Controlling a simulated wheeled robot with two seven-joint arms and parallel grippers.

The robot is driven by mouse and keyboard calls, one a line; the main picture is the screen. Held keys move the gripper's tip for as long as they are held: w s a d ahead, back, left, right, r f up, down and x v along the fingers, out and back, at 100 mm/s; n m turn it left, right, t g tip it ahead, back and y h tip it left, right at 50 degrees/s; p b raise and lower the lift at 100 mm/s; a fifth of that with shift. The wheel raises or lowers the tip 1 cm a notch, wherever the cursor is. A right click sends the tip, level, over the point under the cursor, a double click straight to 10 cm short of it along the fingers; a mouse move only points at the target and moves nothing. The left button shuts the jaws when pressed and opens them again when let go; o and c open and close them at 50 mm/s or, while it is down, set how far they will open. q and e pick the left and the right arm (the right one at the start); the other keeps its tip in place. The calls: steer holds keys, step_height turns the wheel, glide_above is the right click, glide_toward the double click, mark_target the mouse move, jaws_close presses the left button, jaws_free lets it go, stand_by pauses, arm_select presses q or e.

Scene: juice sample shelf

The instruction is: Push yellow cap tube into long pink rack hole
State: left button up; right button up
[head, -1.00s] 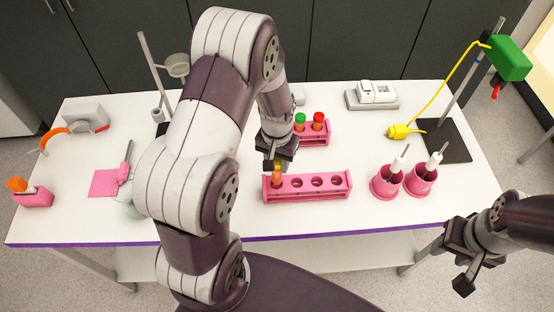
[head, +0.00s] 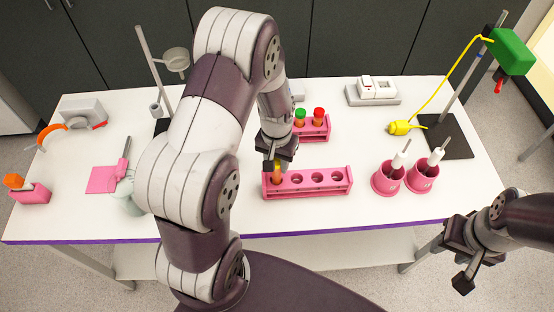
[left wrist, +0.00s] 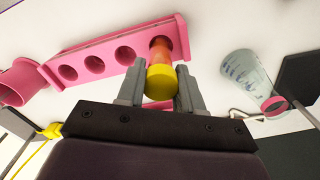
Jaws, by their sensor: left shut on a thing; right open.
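The yellow cap tube (left wrist: 160,80) has an orange-red body. In the left wrist view its lower end is in the end hole of the long pink rack (left wrist: 96,55), and its cap sits between my fingers. In the head view the tube (head: 277,175) stands in the leftmost hole of the long pink rack (head: 325,190). My left gripper (head: 276,160) is shut on the tube near the cap, above the rack; its fingers also show in the left wrist view (left wrist: 158,90). My right gripper (head: 460,265) is open and empty, off the table's front right.
A short pink rack (head: 314,136) with green and red cap tubes stands behind. Two pink cups (head: 387,179) with white-handled tools are to the right. A stand with a yellow cord (head: 430,95) is at far right.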

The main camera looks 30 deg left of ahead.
arm_select(q)
steer(key=shift+f, duration=0.4)
steer(key=shift+r, duration=0.1)
steer(key=shift+f+b, duration=1)
steer(key=shift+f, duration=0.55)
steer(key=o, duration=1.1)
